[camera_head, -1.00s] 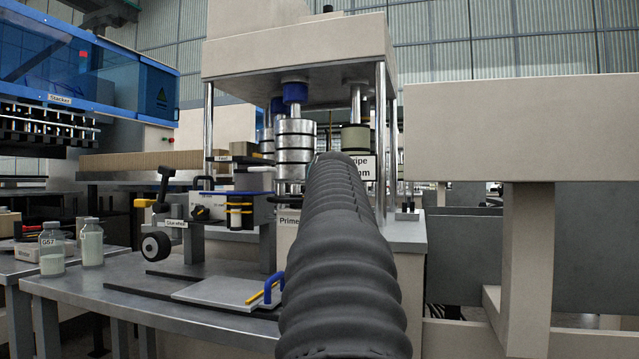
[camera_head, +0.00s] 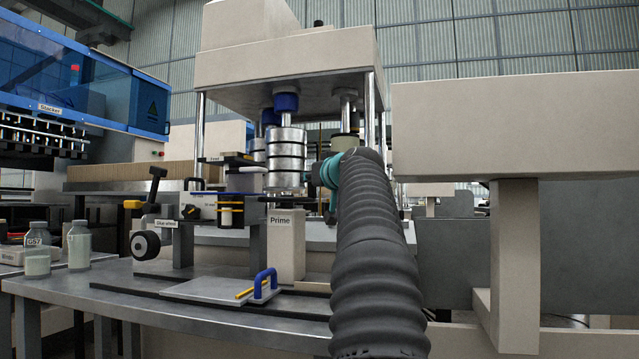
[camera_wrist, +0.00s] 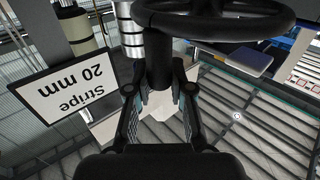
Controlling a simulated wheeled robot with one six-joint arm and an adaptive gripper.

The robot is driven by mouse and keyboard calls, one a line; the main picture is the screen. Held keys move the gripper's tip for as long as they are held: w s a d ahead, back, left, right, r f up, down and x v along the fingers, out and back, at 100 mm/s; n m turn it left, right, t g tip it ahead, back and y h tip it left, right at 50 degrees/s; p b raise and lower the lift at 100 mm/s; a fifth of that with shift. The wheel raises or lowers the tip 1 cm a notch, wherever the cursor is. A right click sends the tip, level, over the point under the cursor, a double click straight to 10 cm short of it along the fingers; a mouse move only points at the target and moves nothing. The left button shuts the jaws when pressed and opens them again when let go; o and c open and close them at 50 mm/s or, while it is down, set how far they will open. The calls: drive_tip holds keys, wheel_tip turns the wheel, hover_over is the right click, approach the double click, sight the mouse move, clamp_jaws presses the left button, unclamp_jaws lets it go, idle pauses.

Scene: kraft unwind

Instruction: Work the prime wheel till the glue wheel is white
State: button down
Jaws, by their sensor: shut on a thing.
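The prime wheel (camera_wrist: 215,24) is a black handwheel at the top of the wrist view. My gripper (camera_wrist: 158,100) is shut on a black upright grip that joins this wheel. In the head view the beige post labelled Prime (camera_head: 280,240) stands left of my arm, and my gripper's fingers are hidden there. The glue wheel (camera_head: 146,245) hangs at the left below its label (camera_head: 167,223). Its rim looks black around a pale hub, and I see no white coating on the rim.
A plate with a blue handle (camera_head: 265,283) lies on the grey bench (camera_head: 190,313). Two glass bottles (camera_head: 79,245) stand at the left. A Stripe 20 mm sign (camera_wrist: 65,88) is close to my gripper. A large beige beam (camera_head: 510,130) is at the right.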

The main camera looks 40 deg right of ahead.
drive_tip(key=shift+d+f, duration=0.15)
drive_tip(key=shift+f, duration=0.05)
drive_tip(key=c, duration=1.3)
unclamp_jaws()
drive_tip(key=shift+d, duration=0.1)
drive_tip(key=shift+r, duration=0.1)
drive_tip(key=shift+s+a+r, duration=0.1)
drive_tip(key=shift+s+a, duration=0.15)
drive_tip(key=shift+s, duration=0.25)
drive_tip(key=v, duration=1.1)
